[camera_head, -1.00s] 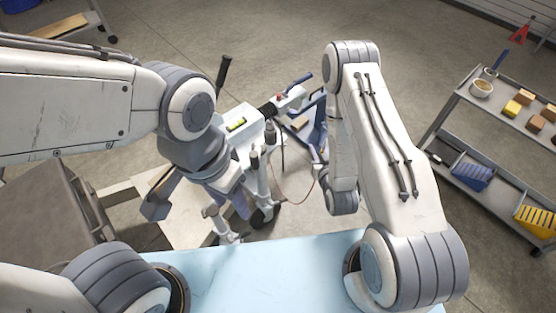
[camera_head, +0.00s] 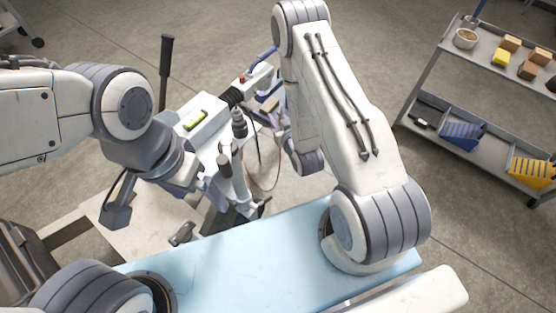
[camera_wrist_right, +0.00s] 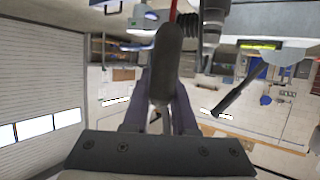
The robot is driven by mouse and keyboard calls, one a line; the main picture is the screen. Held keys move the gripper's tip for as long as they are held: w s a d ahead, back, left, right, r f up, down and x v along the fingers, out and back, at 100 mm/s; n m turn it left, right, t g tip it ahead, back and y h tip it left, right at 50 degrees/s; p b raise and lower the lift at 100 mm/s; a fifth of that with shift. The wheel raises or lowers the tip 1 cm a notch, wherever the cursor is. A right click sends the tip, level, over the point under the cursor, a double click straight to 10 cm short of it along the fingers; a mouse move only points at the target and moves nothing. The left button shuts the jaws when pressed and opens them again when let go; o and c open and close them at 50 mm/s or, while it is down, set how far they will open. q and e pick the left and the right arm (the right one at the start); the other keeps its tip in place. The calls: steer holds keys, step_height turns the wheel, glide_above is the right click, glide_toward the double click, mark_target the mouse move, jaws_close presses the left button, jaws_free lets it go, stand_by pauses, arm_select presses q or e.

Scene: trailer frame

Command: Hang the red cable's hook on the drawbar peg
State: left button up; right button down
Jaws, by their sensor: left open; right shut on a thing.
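My right gripper (camera_wrist_right: 160,105) is shut on a dark grey, rounded piece (camera_wrist_right: 167,65) in the right wrist view. The red cable (camera_wrist_right: 173,14) runs up from that piece; its hook's shape is not clear. Upright posts stand on the drawbar, a dark one (camera_head: 239,124) and a grey one (camera_head: 225,166); I cannot tell which is the peg. My left gripper (camera_head: 165,200) is open and empty, left of the posts.
A black lever (camera_head: 165,72) stands up left of the drawbar. A yellow-green level (camera_head: 196,119) lies on its white housing. A grey shelf cart (camera_head: 450,85) with blocks and bins stands at the right. Open floor lies between cart and drawbar.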

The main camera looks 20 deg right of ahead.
steer(key=w+d+f+n+t+b, duration=0.1)
steer(key=w+d+f+b, duration=0.15)
steer(key=f+b, duration=1.35)
steer(key=w+d+f+n+b, duration=0.1)
steer(key=w+f+b, duration=0.3)
steer(key=f+b, duration=1.15)
steer(key=w+a+b, duration=0.3)
steer(key=w+a, duration=0.3)
steer(key=w, duration=0.3)
steer(key=shift+y+b, duration=0.3)
steer(key=shift+b, duration=0.05)
steer(key=shift+a+f, duration=0.1)
steer(key=c, duration=0.9)
jaws_free()
steer(key=shift+o, duration=0.2)
steer(key=shift+s, duration=0.1)
steer(key=shift+s, duration=0.1)
